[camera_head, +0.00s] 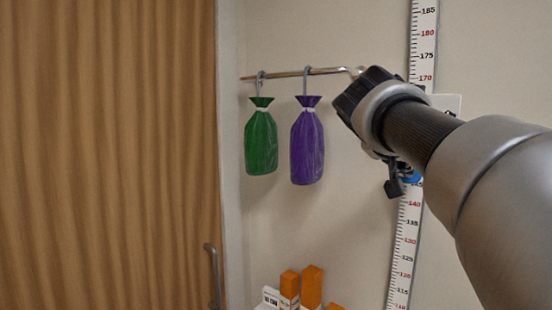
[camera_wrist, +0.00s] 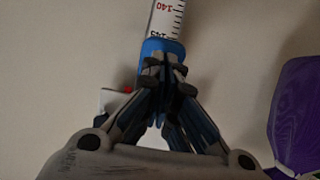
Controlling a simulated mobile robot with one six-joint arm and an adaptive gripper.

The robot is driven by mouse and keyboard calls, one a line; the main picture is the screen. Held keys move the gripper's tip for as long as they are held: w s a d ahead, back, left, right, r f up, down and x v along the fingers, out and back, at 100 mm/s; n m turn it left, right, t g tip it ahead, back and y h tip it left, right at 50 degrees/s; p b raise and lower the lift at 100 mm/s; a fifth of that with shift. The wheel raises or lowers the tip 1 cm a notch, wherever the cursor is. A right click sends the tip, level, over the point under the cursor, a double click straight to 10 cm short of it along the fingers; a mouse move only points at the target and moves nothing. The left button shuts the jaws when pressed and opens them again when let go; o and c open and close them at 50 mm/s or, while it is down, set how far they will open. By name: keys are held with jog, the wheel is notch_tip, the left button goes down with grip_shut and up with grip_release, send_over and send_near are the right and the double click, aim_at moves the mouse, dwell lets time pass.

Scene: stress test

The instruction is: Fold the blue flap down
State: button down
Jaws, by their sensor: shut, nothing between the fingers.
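The blue flap (camera_head: 415,178) is at the measuring strip on the wall, mostly hidden behind my arm in the head view. In the wrist view the blue flap (camera_wrist: 156,46) shows as a blue block across the strip, just beyond my fingertips. My gripper (camera_wrist: 168,72) is shut and empty, with its fingertips overlapping the flap's edge in the picture. I cannot tell whether they touch it. In the head view part of my gripper (camera_head: 393,187) shows dark beside the strip. The flap's angle is unclear.
The measuring strip (camera_head: 427,45) runs vertically on the wall. Green (camera_head: 261,142) and purple (camera_head: 307,147) bags hang from a metal rail (camera_head: 290,74) left of my arm. The purple bag (camera_wrist: 298,115) is also in the wrist view. Orange boxes (camera_head: 311,286) stand below.

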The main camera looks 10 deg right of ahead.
jog(key=f+b, duration=0.1)
jog(key=w+d+f+b, duration=0.1)
jog(key=f, duration=0.1)
jog(key=w+d+f+b, duration=0.1)
jog(key=f, duration=0.1)
jog(key=shift+f, duration=0.1)
jog(key=shift+f+b+x, duration=0.2)
jog(key=shift+b+x, duration=0.4)
jog(key=shift+x, duration=0.7)
jog(key=shift+a, duration=0.1)
